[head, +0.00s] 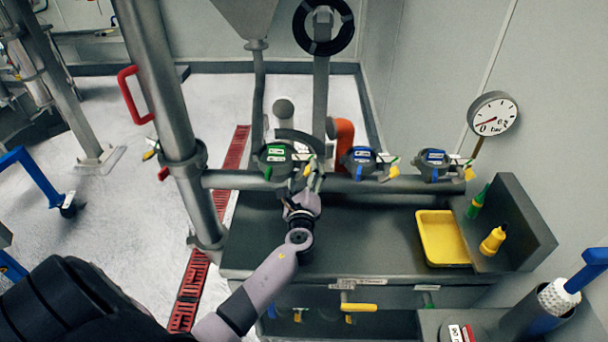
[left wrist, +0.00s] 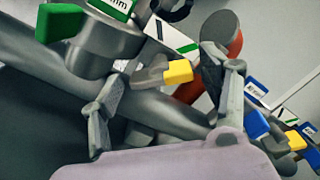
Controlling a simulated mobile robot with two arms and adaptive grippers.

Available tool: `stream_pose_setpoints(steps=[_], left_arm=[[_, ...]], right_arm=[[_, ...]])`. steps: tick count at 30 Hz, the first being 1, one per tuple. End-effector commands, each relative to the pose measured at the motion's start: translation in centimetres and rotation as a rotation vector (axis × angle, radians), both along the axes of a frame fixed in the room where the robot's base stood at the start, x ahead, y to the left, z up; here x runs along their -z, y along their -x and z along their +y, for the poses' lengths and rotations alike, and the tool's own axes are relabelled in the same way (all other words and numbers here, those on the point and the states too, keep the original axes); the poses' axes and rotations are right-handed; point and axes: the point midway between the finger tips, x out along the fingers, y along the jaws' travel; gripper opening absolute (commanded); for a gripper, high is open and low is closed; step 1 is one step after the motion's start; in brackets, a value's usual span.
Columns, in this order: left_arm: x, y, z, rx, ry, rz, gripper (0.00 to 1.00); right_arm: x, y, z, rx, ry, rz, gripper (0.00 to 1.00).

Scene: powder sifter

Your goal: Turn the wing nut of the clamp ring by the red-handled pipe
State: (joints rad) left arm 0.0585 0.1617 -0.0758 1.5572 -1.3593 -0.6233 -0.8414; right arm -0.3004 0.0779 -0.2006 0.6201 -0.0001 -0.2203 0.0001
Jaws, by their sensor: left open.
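The thick upright pipe (head: 160,85) with a red handle (head: 130,95) stands at the left in the head view. A horizontal pipe (head: 230,180) runs right from it and carries three clamped fittings. The fitting nearest the red-handled pipe has a green label and green handle (left wrist: 62,22). Its grey wing nut with a yellow end (left wrist: 178,72) shows in the left wrist view. My left gripper (left wrist: 165,92) is open, with its fingers on either side of this wing nut. Contact cannot be told. In the head view the gripper (head: 309,178) partly hides the nut. My right gripper is not in view.
Two blue-handled fittings (head: 360,158) (head: 433,160) with yellow wing nuts sit farther right on the pipe. A yellow tray (head: 443,240), green bottle (head: 478,202) and yellow bottle (head: 492,241) stand on the bench right. The bench middle is clear.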

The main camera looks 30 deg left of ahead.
Motion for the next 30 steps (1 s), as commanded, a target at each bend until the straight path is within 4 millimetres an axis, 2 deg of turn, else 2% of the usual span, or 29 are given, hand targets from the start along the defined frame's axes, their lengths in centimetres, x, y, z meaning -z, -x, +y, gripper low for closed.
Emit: stream_pose_setpoints(steps=[8,30], left_arm=[[0.01,-0.13,0.08,0.0,0.0,0.0,0.7],[0.03,-0.09,0.05,0.0,0.0,0.0,0.22]], right_arm=[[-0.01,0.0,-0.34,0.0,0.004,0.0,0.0],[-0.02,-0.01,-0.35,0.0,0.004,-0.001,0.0]])
